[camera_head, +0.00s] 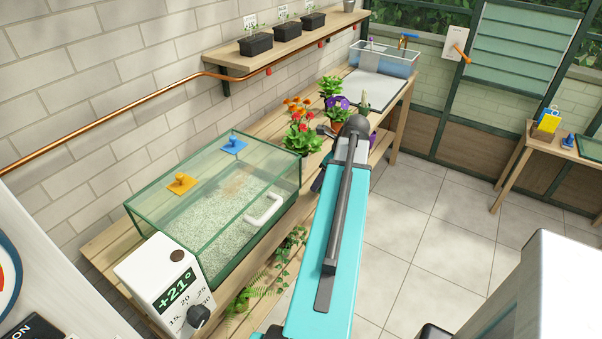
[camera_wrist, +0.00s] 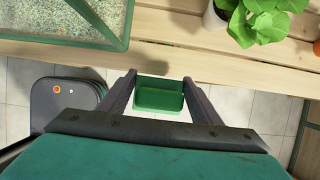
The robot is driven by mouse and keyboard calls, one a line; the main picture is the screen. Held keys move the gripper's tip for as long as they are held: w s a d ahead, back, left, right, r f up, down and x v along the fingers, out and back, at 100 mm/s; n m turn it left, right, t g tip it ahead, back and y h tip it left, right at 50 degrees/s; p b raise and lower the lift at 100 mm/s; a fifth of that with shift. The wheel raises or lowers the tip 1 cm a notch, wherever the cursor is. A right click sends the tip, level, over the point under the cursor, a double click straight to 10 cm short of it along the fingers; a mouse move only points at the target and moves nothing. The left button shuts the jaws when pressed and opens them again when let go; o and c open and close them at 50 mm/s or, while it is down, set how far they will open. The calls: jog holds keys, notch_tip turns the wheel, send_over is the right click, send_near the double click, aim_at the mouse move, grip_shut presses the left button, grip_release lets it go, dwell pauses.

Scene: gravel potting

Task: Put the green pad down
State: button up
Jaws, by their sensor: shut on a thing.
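My gripper (camera_wrist: 160,82) shows in the wrist view, its two dark fingers shut on the green pad (camera_wrist: 160,101). The pad looks like a small green block with a darker upper strip, held between the fingertips. It is beside the front edge of the wooden bench (camera_wrist: 190,62), with floor tiles showing around it. I cannot tell its height against the bench top. In the head view my arm hides the pad and most of the gripper.
A glass case (camera_head: 262,180) of pale gravel stands on the bench, with a dial box (camera_head: 165,283) at its near end. Potted flowers (camera_head: 303,140) stand beyond it. A grey mat (camera_head: 374,86) and a clear basin (camera_head: 385,60) are at the far end. A side table (camera_head: 560,143) is right.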

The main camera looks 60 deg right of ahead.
jog(key=w, duration=0.2)
jog(key=w+d+p, duration=0.1)
jog(key=w, duration=0.4)
jog(key=shift+w+d+f, duration=0.15)
jog(key=shift+f, duration=0.2)
jog(key=shift+w+p, duration=0.1)
jog(key=shift+p, duration=0.2)
jog(key=shift+w+d, duration=0.1)
jog(key=shift+w, duration=0.15)
jog(key=shift+w+d+p, duration=0.25)
jog(key=shift+w+p, duration=0.15)
jog(key=shift+w, duration=0.7)
jog(key=shift+s+a+f+p, duration=0.1)
jog(key=shift+f+p, duration=0.1)
jog(key=shift+f, duration=0.35)
jog(key=shift+s+a+f+p, duration=0.1)
jog(key=shift+f+p, duration=0.05)
jog(key=shift+f, duration=0.35)
jog(key=shift+d+f+p, duration=0.1)
jog(key=shift+f+p, duration=0.45)
jog(key=shift+f, duration=0.1)
jog(key=o, duration=1)
jog(key=shift+c, duration=0.2)
